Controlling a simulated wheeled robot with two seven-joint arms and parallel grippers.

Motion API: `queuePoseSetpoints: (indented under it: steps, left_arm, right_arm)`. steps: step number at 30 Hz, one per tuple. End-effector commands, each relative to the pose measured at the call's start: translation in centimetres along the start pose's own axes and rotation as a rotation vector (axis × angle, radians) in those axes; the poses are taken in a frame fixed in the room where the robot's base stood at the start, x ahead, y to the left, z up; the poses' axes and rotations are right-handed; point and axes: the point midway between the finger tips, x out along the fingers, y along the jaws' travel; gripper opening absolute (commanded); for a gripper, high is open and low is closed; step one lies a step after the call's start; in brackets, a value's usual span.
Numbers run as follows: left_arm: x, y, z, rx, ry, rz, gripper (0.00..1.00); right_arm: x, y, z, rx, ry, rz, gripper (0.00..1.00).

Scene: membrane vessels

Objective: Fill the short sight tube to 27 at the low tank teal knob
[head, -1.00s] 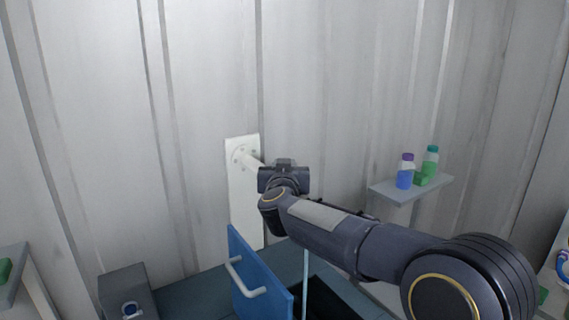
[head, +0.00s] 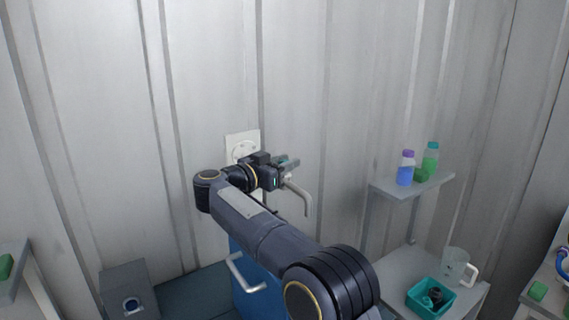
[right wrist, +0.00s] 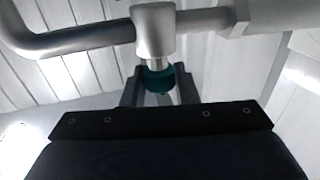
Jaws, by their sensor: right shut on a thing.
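A pale tap with a bent spout (head: 302,192) sticks out from a white wall plate (head: 238,142) in the head view. In the right wrist view the tap's pipe (right wrist: 90,36) crosses the top, with a teal knob (right wrist: 157,79) below its body. My right gripper (right wrist: 158,86) is shut on the teal knob, one finger on each side. In the head view my right gripper (head: 285,168) is at the tap, and the knob is largely hidden by it. My left gripper is out of view. I cannot make out the sight tube or its scale.
A shelf (head: 412,187) on the right holds several bottles and a green block. Lower right, a table bears a teal bin (head: 431,297) and a clear jug (head: 455,265). A grey box (head: 128,290) stands lower left.

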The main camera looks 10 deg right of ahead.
Motion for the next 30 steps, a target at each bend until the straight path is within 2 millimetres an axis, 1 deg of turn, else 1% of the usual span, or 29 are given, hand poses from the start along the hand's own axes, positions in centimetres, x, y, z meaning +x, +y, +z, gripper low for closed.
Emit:
queuePoseSetpoints:
  steps: [6, 18, 19, 22, 23, 30]
  left_arm:
    - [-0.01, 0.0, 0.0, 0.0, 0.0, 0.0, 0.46]
    - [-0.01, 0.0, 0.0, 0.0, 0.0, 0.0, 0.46]
    - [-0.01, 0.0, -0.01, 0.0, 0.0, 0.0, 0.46]
    - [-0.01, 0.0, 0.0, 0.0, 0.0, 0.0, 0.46]
    - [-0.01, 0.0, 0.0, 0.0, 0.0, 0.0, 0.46]
    - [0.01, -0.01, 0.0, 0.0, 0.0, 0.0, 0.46]
  right_arm:
    - [0.05, 0.0, -0.05, 0.0, 0.002, 0.036, 0.04]
    - [0.07, 0.03, -0.11, 0.0, 0.003, 0.04, 0.04]
    - [0.07, 0.03, -0.11, 0.0, 0.003, 0.04, 0.31]
    - [0.07, 0.03, -0.11, 0.0, 0.003, 0.04, 0.44]
    - [0.06, 0.03, -0.1, 0.0, 0.003, 0.04, 0.47]
    - [0.01, 0.0, -0.07, 0.0, 0.002, 0.039, 0.47]
